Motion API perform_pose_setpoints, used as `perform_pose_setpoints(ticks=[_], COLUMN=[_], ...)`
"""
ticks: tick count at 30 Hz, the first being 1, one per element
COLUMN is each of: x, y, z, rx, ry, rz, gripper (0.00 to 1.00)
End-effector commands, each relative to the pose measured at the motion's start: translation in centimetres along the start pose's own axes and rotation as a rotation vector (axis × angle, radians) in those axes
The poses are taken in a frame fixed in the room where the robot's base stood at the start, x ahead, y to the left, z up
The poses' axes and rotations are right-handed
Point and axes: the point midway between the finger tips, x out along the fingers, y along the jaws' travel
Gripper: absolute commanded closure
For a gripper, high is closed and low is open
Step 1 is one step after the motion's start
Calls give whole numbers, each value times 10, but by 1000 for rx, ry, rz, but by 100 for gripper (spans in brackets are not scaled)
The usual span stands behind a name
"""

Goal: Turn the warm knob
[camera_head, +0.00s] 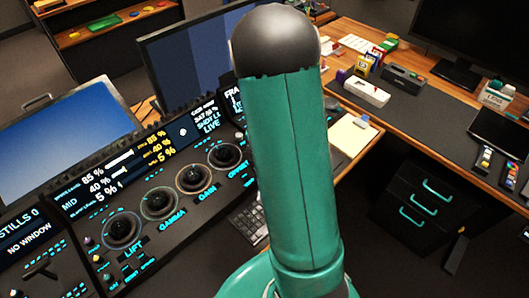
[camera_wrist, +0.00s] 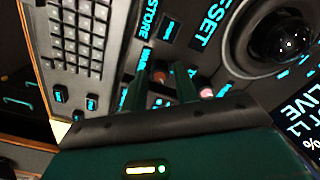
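In the wrist view, a small knob with a reddish top (camera_wrist: 160,76) stands on the dark panel (camera_wrist: 232,78). My gripper (camera_wrist: 163,70) reaches over the panel with two dark green fingers apart, one on each side of this knob. I cannot tell whether either finger touches it. A second, pinkish knob (camera_wrist: 207,89) stands just right of the fingers. In the head view my green arm hides my gripper and this part of the panel.
A large trackball (camera_wrist: 288,36) sits right of the fingers, and a keyboard (camera_wrist: 75,38) lies to the left. In the head view, the panel's several trackballs (camera_head: 159,203) run left of my arm. A wooden desk (camera_head: 345,130) stands at the right with a drawer unit (camera_head: 415,205).

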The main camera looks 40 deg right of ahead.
Motion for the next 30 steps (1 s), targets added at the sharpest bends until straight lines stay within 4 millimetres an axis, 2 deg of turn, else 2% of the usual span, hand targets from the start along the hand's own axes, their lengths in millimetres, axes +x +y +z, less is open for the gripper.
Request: perform_pose_setpoints(ticks=[5,15,21,25,30], x=[-15,-87,-123,-135,-138], y=[0,0,-1,-1,0], z=[-1,-1,-1,-1,0], rx=[0,0,-1,0,1], ry=[4,6,4,2,0], rz=[-2,-3,-2,-1,0], gripper=[71,71,71,71,71])
